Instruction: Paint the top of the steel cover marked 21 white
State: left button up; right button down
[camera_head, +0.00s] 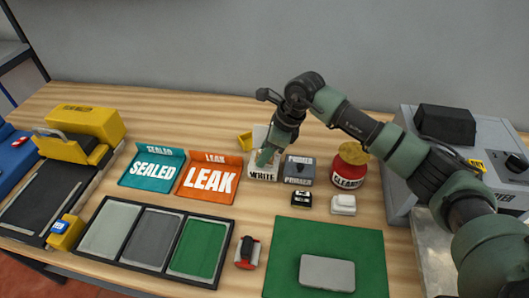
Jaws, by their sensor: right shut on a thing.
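A grey steel cover (327,273) lies flat on the green mat (375,238) at the front right. I cannot read a number on it, and its top looks plain grey. A pale container marked WHITE (262,176) stands at the back of the bench. My right gripper (266,156) points down at this container, with its tips at the container's top. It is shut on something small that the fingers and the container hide. My left gripper is not in view.
A grey PRIMER container (299,170) and a red CLEANER jar (348,172) stand right of WHITE. Small black (301,199) and white (343,205) blocks sit in front. SEALED (152,170) and LEAK (210,181) trays, a three-panel tray (148,238) and yellow machine (85,123) fill the left.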

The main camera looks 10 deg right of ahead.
jog(key=shift+f, duration=0.1)
dwell(0.3)
jog(key=c, duration=0.9)
grip_release()
jog(key=o, duration=0.5)
jog(key=shift+s, duration=0.1)
jog(key=shift+r, duration=0.2)
